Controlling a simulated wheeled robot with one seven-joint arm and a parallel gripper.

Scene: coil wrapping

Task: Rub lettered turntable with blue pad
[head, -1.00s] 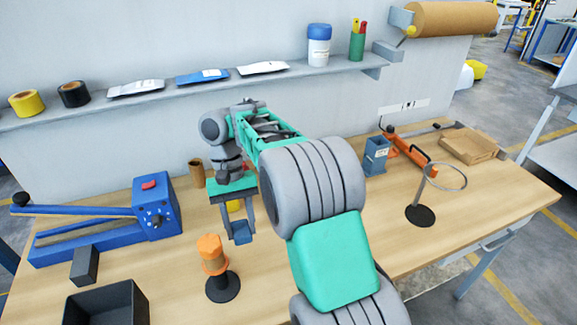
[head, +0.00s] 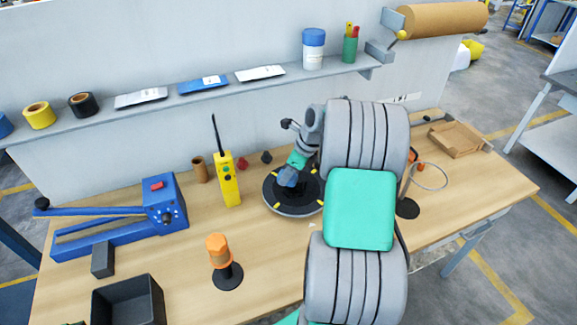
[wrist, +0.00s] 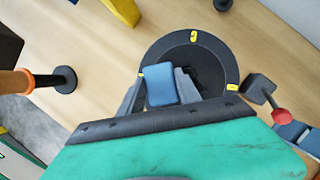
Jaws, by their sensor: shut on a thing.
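The lettered turntable (head: 283,208) is a dark round disc with yellow marks, lying on the bench in the middle of the head view. In the wrist view the turntable (wrist: 165,48) fills the upper middle, with yellow marks at its rim. The blue pad (wrist: 159,87) is between the fingers of my gripper (wrist: 160,92), which is shut on it. In the head view my gripper (head: 290,176) is over the turntable, with the blue pad low at its end. The pad overlaps the disc in both views; I cannot tell whether they touch. My arm hides the turntable's right side.
A yellow handheld device (head: 229,185) with an antenna stands left of the turntable. An orange-topped post (head: 219,255) is in front, left. A blue lever machine (head: 160,205) and a black bin (head: 128,300) are farther left. A ring stand (head: 408,208) is at right.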

